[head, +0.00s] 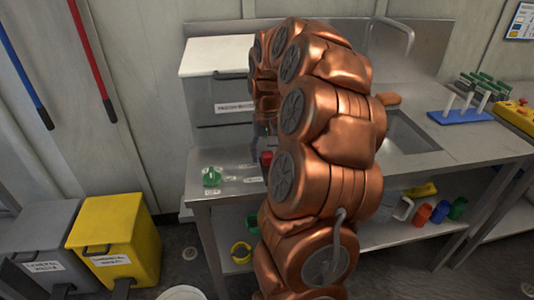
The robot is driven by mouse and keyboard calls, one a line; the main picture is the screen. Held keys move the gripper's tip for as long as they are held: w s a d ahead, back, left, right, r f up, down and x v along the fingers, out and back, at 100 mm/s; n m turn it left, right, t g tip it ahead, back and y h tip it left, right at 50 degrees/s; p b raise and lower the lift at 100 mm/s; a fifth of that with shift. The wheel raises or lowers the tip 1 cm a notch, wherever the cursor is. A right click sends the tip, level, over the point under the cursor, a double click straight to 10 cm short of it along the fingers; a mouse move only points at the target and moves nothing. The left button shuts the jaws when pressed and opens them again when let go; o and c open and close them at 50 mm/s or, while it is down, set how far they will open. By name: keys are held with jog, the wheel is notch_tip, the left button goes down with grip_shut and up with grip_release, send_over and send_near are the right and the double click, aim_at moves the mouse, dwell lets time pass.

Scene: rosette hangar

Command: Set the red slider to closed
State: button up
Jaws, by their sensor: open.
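A small red part (266,158) shows on the steel counter (230,190), just left of my copper arm. It may be the red slider, but the arm covers part of it and I cannot tell its position along any track. My arm arches up and over, and its far end comes down behind the nearer links, above the red part.
A green knob-like part (211,177) stands on the counter's left, near small labels. A white-topped grey box (217,90) stands behind. A sink (410,135) and a blue rack (460,116) lie right. Grey (45,235) and yellow (118,225) bins stand left on the floor.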

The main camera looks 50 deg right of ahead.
aim_at(265, 154)
notch_tip(265, 154, up, 7)
jog(key=shift+r, duration=0.2)
dwell(0.6)
jog(key=shift+a, duration=0.1)
jog(key=shift+a+r, duration=0.15)
jog(key=shift+a, duration=0.2)
jog(key=s+a+r+n+p, duration=0.1)
jog(key=s+a+n+p, duration=0.15)
jog(key=a, duration=0.75)
jog(key=s+a+r+n+p, duration=0.2)
jog(key=s+a, duration=0.2)
jog(key=a, duration=0.7)
jog(key=s+a+f+n+g+p, duration=0.1)
jog(key=s+a, duration=0.3)
jog(key=s, duration=0.3)
jog(key=s+a+f+n+p, duration=0.2)
jog(key=s+a, duration=0.3)
jog(key=s, duration=0.3)
jog(key=shift+s+a+g, duration=0.15)
jog(key=shift+s+g, duration=0.1)
jog(key=shift+g, duration=0.15)
